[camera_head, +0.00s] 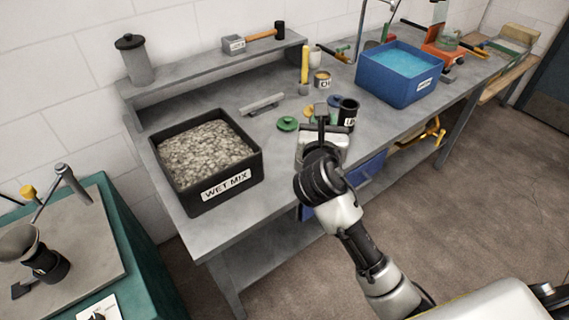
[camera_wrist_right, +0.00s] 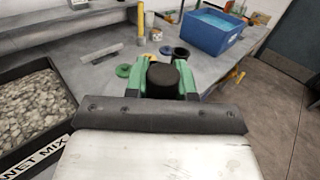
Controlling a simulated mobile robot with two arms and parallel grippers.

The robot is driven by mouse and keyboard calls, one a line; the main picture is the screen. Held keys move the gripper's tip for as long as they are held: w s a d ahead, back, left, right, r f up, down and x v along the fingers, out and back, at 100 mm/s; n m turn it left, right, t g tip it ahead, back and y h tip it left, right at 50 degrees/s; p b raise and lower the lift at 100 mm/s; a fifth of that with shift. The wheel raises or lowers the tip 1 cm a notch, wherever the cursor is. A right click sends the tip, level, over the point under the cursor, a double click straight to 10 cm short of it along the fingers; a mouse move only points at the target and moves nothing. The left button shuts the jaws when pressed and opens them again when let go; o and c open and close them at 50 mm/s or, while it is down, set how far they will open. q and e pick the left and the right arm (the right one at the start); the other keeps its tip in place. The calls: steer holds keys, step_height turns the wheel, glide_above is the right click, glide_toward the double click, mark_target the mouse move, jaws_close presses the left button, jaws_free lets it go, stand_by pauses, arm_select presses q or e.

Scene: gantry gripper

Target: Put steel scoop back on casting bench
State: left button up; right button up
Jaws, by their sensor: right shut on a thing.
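My right gripper (camera_head: 321,122) is over the front edge of the grey casting bench (camera_head: 225,235). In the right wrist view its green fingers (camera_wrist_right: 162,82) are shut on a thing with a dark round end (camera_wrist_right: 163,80). This looks like the handle end of the steel scoop; the gripper hides the rest, and I cannot make out a bowl. A grey metal bar or rest (camera_head: 262,105) lies on the bench top, left of and beyond the gripper. It also shows in the wrist view (camera_wrist_right: 101,53). My left gripper is not in view.
A black WET MIX tub (camera_head: 207,195) stands left of the gripper. A green lid (camera_head: 287,124), a black cup (camera_head: 348,113) and a small tin (camera_head: 322,78) are close by. A blue water bin (camera_head: 390,88) stands farther right.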

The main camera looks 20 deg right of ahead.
steer(key=w+a+f, duration=0.2)
steer(key=w+f, duration=0.8)
steer(key=w, duration=0.1)
steer(key=shift+w+a+f+b, duration=0.25)
steer(key=shift+w+a+b, duration=0.1)
steer(key=shift+a+b, duration=0.1)
steer(key=shift+f, duration=0.1)
steer(key=o, duration=0.8)
steer(key=shift+o, duration=0.2)
